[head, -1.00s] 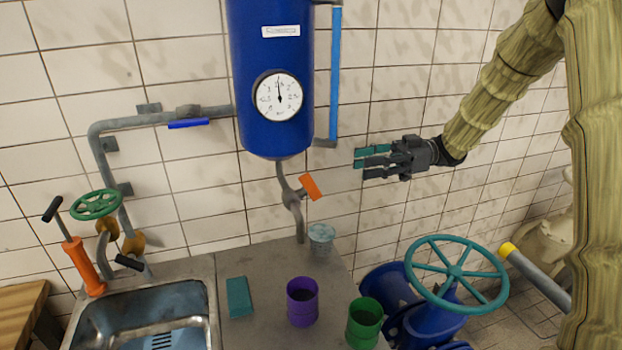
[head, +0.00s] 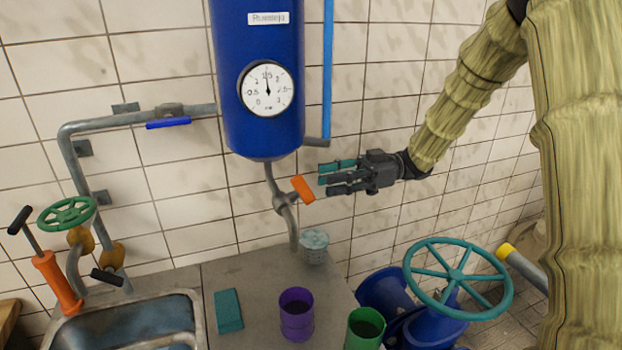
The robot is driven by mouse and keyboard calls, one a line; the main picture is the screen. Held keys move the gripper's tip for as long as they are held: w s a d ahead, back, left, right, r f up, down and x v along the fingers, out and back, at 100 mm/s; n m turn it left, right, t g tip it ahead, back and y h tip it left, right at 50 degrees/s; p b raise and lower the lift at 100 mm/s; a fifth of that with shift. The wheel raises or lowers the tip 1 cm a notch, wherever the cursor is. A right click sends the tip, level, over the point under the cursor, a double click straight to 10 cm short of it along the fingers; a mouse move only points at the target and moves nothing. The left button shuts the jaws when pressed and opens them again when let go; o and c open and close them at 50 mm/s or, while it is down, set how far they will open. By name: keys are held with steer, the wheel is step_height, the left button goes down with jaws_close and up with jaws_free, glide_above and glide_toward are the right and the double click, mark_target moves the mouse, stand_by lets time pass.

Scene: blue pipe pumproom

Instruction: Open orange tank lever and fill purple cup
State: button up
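The orange lever (head: 302,189) sits on the grey outlet pipe (head: 288,215) under the blue tank (head: 258,75). It is tilted. The purple cup (head: 296,314) stands upright on the grey counter, in front of the pipe and a little to its right. My gripper (head: 325,175) is just right of the orange lever in the picture and points left at it. Its fingers look spread apart with nothing between them. Whether a fingertip touches the lever cannot be told.
A pale cup-like vessel (head: 314,247) stands near the pipe's lower end. A green cup (head: 364,329) is right of the purple cup. A teal sponge (head: 228,310) lies by the sink (head: 140,325). A large teal handwheel (head: 457,275) stands at right.

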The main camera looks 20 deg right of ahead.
mark_target(303, 190)
steer(key=shift+s+a+p, duration=0.15)
steer(key=shift+a+p, duration=0.5)
steer(key=shift+a, duration=2)
jaws_close()
